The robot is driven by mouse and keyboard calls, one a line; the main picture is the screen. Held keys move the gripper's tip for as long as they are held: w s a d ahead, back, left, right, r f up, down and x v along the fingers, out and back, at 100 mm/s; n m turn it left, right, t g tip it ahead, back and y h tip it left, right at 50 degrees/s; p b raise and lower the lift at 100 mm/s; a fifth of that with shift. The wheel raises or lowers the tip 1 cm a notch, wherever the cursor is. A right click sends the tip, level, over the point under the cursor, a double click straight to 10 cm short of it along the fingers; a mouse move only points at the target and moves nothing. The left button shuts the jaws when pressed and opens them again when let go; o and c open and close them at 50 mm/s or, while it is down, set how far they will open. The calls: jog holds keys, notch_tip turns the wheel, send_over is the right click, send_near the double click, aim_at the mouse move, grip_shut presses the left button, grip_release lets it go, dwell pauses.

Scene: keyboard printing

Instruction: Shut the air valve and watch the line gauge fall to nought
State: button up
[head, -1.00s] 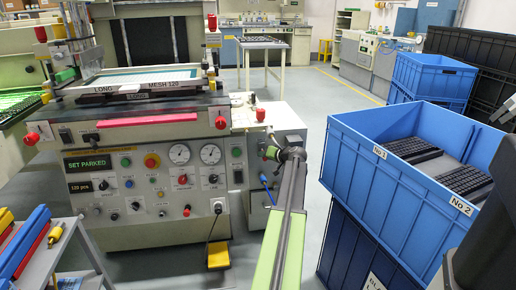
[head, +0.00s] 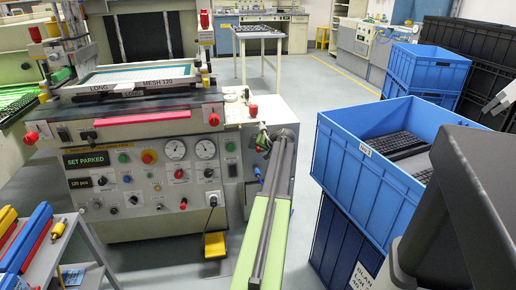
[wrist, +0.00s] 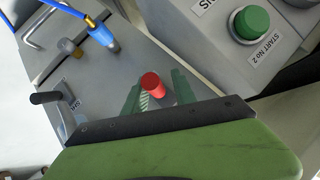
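In the head view, my gripper (head: 263,138) is at the right end of the printing machine (head: 150,215). In the wrist view, its green fingers (wrist: 156,82) stand apart, with a red knob (wrist: 152,84) showing between them. I cannot tell whether they touch it. A dark lever (wrist: 47,97) beside a partly readable "SH…" label sits at the left, apart from the fingers. A blue hose with a blue fitting (wrist: 101,33) is above it. Two round white gauges (head: 175,149) (head: 205,148) are on the machine's front panel. Their needles are too small to read.
A grey box with a green "START No 2" button (wrist: 252,22) is at the upper right of the wrist view. Blue crates (head: 370,165) holding keyboards stand right of my arm. A tool cart (head: 75,245) is at the lower left. Floor is clear behind the arm.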

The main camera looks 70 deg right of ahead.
jog(key=shift+o, duration=1.1)
jog(key=shift+w, duration=0.15)
jog(key=shift+o, duration=0.2)
jog(key=shift+s, duration=0.2)
jog(key=shift+s+a+r+p, duration=0.1)
jog(key=shift+s+r+p, duration=0.05)
jog(key=shift+r+p, duration=0.15)
jog(key=s+a, duration=0.6)
jog(key=s, duration=0.4)
jog(key=shift+s+a, duration=0.35)
